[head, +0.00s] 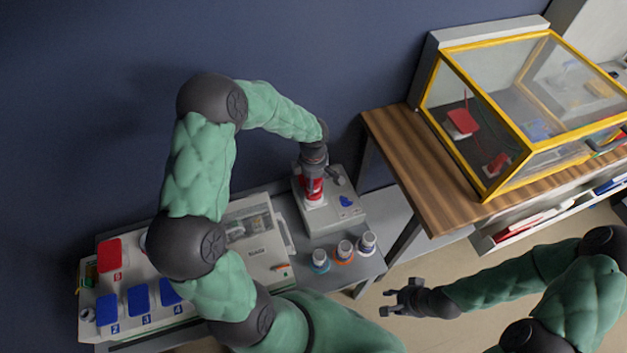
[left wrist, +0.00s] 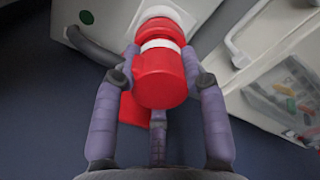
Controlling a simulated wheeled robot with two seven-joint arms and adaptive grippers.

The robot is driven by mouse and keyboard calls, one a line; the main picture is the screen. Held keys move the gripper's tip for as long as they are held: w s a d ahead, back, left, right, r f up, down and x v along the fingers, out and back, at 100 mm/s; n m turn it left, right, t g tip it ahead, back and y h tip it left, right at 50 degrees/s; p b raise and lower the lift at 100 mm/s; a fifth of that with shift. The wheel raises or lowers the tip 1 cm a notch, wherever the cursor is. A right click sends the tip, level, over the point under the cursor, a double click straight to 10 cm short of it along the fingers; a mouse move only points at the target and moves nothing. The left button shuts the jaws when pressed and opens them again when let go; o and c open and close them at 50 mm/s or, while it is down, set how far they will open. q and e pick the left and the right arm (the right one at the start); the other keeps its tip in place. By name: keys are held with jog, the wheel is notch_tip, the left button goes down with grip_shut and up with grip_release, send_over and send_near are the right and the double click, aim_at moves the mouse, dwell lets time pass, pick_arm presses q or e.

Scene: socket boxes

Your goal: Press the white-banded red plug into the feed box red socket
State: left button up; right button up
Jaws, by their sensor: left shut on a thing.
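The white-banded red plug (left wrist: 162,82) is between the fingers of my left gripper (head: 312,178), which is shut on it. In the head view the plug (head: 312,189) stands over the top of a small pale grey box (head: 333,221), with a white ring at its lower end. In the left wrist view its far end meets a red and white socket (left wrist: 160,14) on the box; I cannot tell how deep it sits. Another red part shows behind the plug, partly hidden. My right gripper (head: 389,299) is open and empty, above the floor.
A blue socket (head: 347,202) is on the same box. Three small jars (head: 343,250) stand in front of it. A pale panel (head: 106,325) with red and blue flaps lies left, partly behind my left arm. A yellow-framed case (head: 487,120) stands on a wooden table (head: 405,160) at right.

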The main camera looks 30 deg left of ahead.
pick_arm(q)
jog(key=shift+f, duration=0.1)
jog(key=shift+f+b, duration=0.6)
jog(key=shift+b, duration=0.1)
jog(key=o, duration=1.2)
jog(key=shift+o, duration=0.2)
notch_tip(320, 180, up, 12)
jog(key=shift+f, duration=0.15)
notch_tip(320, 180, up, 7)
jog(key=p, duration=0.5)
jog(key=shift+r, duration=0.2)
